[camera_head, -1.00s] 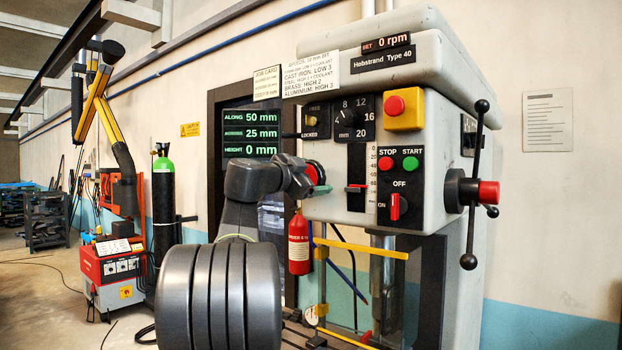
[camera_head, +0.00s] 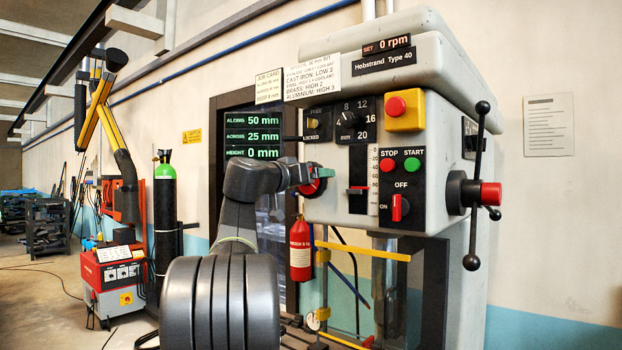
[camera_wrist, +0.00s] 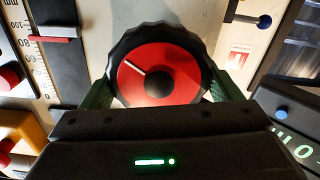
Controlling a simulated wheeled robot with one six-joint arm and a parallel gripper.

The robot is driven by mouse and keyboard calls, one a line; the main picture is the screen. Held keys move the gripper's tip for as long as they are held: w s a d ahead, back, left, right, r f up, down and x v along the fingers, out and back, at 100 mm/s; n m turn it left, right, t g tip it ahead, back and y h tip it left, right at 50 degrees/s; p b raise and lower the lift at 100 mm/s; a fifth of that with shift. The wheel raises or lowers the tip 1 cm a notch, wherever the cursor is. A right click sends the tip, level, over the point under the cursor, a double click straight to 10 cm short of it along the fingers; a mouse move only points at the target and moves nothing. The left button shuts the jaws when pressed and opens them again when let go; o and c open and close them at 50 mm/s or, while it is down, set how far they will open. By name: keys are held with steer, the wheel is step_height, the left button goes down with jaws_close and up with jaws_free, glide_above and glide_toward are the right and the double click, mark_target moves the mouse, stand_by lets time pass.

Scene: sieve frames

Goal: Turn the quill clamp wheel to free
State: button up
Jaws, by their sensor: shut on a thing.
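The quill clamp wheel is a red disc with a black scalloped rim (camera_wrist: 160,72) and a dark hub. A pale line on its face runs from near the hub toward the upper left in the wrist view. In the head view the wheel (camera_head: 316,184) is on the drill head's left side, partly hidden by my gripper (camera_head: 304,175). In the wrist view my gripper (camera_wrist: 160,90) has its green fingers on opposite sides of the rim, shut on the wheel. A small panel (camera_head: 315,121) above carries a dim FREE and a brighter LOCKED.
A red depth pointer (camera_head: 358,190) and scale are right of the wheel. The switch panel (camera_head: 400,185) and the feed handle (camera_head: 479,190) are farther right. A fire extinguisher (camera_head: 300,250) hangs below. A yellow guard bar (camera_head: 362,250) crosses beneath the head.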

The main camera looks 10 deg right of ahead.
steer(key=n, duration=0.3)
steer(key=n+p, duration=0.1)
steer(key=n, duration=0.2)
steer(key=shift+w+a+f+n, duration=0.1)
steer(key=shift+w+a+n, duration=0.1)
steer(key=shift+n, duration=0.1)
steer(key=n+p, duration=0.1)
steer(key=n, duration=0.2)
steer(key=n+p, duration=0.1)
steer(key=n, duration=0.2)
steer(key=shift+w+f, duration=0.1)
steer(key=shift+f, duration=0.1)
steer(key=n+p, duration=0.1)
steer(key=n, duration=0.2)
steer(key=n+p, duration=0.2)
steer(key=n, duration=0.1)
steer(key=shift+f+n, duration=0.2)
steer(key=shift+n, duration=0.2)
steer(key=n+p, duration=0.2)
steer(key=n, duration=0.1)
steer(key=n+p, duration=0.1)
steer(key=n, duration=0.1)
steer(key=shift+f, duration=0.35)
steer(key=shift+n, duration=0.4)
steer(key=o, duration=0.8)
steer(key=shift+o, duration=0.2)
steer(key=b+v, duration=0.3)
steer(key=v, duration=1.1)
steer(key=shift+b, duration=0.3)
steer(key=shift+d, duration=0.15)
